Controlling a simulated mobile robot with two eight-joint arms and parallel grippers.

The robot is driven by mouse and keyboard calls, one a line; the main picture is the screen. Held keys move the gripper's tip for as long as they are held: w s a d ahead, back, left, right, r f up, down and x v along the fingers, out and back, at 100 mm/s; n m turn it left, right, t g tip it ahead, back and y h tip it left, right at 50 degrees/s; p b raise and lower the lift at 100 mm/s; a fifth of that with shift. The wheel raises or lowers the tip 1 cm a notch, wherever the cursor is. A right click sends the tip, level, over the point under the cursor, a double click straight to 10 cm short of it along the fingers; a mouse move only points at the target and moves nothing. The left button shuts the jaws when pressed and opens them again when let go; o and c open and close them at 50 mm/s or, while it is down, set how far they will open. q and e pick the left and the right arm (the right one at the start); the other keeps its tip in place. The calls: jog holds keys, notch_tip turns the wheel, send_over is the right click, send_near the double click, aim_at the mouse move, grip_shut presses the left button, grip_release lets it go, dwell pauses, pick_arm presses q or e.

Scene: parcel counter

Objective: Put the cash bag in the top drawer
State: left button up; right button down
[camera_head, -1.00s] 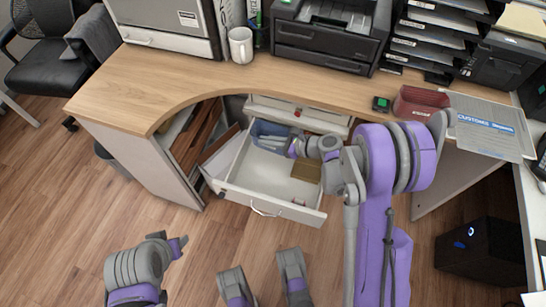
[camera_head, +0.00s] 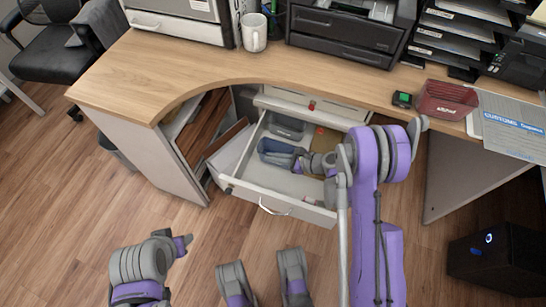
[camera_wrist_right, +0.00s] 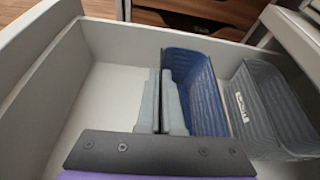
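The open pale drawer (camera_head: 278,204) under the counter holds a blue mesh bin (camera_head: 276,152), also in the right wrist view (camera_wrist_right: 203,88). A grey mesh bin (camera_wrist_right: 270,105) stands beside it. My right gripper (camera_head: 300,160) is inside the drawer. In the wrist view its fingers (camera_wrist_right: 161,100) are close together at the blue bin's near wall and seem shut on that wall. A dark red pouch-like item with white lettering (camera_head: 446,100), possibly the cash bag, rests on the counter. My left gripper (camera_head: 182,245) is low at the left; its fingers are unclear.
A pale front with a red knob (camera_head: 311,105) runs above the open drawer. A tan item (camera_head: 322,163) lies in the drawer. A mug (camera_head: 254,32) stands at the back.

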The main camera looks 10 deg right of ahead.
jog(key=shift+f, duration=0.15)
jog(key=c, duration=1.1)
grip_release()
